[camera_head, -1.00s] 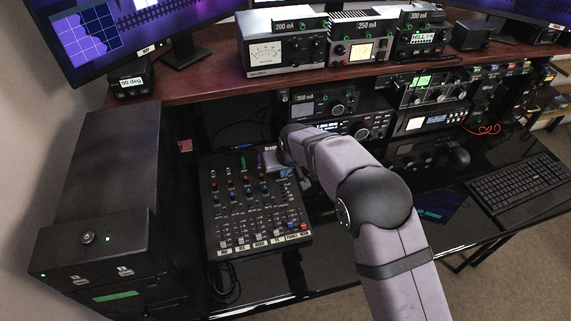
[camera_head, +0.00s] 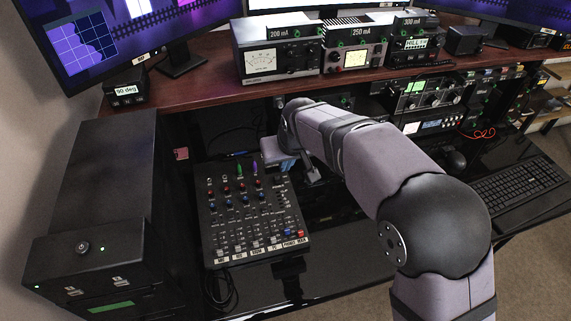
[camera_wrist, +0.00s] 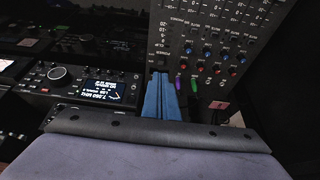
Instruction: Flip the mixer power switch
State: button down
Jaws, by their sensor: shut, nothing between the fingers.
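The mixer (camera_head: 222,243) is a black panel with rows of coloured knobs and several white labels along its front edge. In the wrist view the mixer (camera_wrist: 225,40) fills the upper right, upside down. My gripper (camera_head: 285,165) is at the mixer's back right corner in the head view, partly covered by my wrist. In the wrist view my gripper (camera_wrist: 160,82) shows blue fingers pressed together with nothing between them, near the mixer's edge. I cannot tell whether they touch it. I cannot make out the power switch for certain.
Purple and green plugs (camera_wrist: 187,84) stand right beside the fingers. A radio with a lit display (camera_wrist: 108,90) is on the left in the wrist view. A black cabinet (camera_head: 95,190) stands left of the mixer, and a wooden shelf (camera_head: 190,98) runs behind.

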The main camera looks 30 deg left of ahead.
aim_at(276, 177)
jog(key=shift+s+d+r, duration=0.1)
jog(key=shift+s+r, duration=0.05)
jog(key=shift+r, duration=0.15)
jog(key=shift+w+a+r+b, duration=0.25)
jog(key=shift+w+a+b, duration=0.25)
jog(key=shift+a+b, duration=0.2)
jog(key=shift+f, duration=0.1)
jog(key=p+x, duration=0.3)
jog(key=x, duration=1)
jog(key=shift+f+p, duration=0.3)
jog(key=shift+p, duration=0.1)
jog(key=shift+w+f, duration=0.1)
jog(key=shift+a+f, duration=0.1)
